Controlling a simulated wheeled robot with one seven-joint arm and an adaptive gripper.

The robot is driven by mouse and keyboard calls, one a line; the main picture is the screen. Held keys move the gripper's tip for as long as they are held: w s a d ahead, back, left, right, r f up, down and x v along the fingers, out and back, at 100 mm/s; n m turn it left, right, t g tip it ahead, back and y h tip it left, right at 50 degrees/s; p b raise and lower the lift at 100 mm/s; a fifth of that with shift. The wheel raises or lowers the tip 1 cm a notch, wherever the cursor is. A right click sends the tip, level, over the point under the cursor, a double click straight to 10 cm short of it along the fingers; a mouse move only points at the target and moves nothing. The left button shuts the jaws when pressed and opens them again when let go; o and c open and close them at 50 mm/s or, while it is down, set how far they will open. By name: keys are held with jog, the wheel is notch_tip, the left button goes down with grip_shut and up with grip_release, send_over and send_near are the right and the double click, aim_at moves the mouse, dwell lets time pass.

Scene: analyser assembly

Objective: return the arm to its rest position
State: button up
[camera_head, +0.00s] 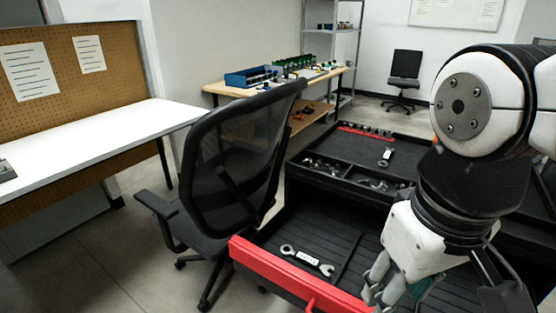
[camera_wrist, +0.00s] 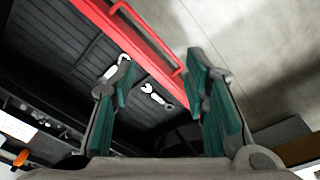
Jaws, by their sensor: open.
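My gripper (camera_wrist: 160,95) is open in the wrist view, with its two green-padded fingers apart and nothing between them that it holds. In the head view my gripper (camera_head: 396,290) hangs at the lower right, over the open drawer, and is partly cut off by the frame's bottom edge. My white and black arm fills the right side of that view. A wrench (camera_head: 307,260) lies in the open drawer (camera_head: 345,232), left of my gripper. In the wrist view a wrench (camera_wrist: 157,96) shows beyond the fingers.
The drawer's red front edge (camera_head: 285,271) is close below and left of my gripper. A black office chair (camera_head: 240,165) stands left of the drawer. A white desk (camera_head: 95,146) is at the far left. Tools sit in the upper trays (camera_head: 345,170). A wooden bench (camera_head: 230,89) stands behind.

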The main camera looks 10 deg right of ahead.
jog(key=s, duration=0.3)
jog(key=shift+a+f+m, duration=0.15)
jog(key=shift+f+m, duration=0.1)
jog(key=shift+m, duration=0.15)
jog(key=shift+r, duration=0.1)
notch_tip(320, 180, up, 16)
jog(key=t+p, duration=0.2)
jog(key=p, duration=1.2)
jog(key=shift+f+t, duration=0.2)
jog(key=shift+t, duration=0.2)
jog(key=shift+r+p, duration=0.4)
jog(key=shift+p, duration=0.05)
jog(key=shift+c, duration=0.9)
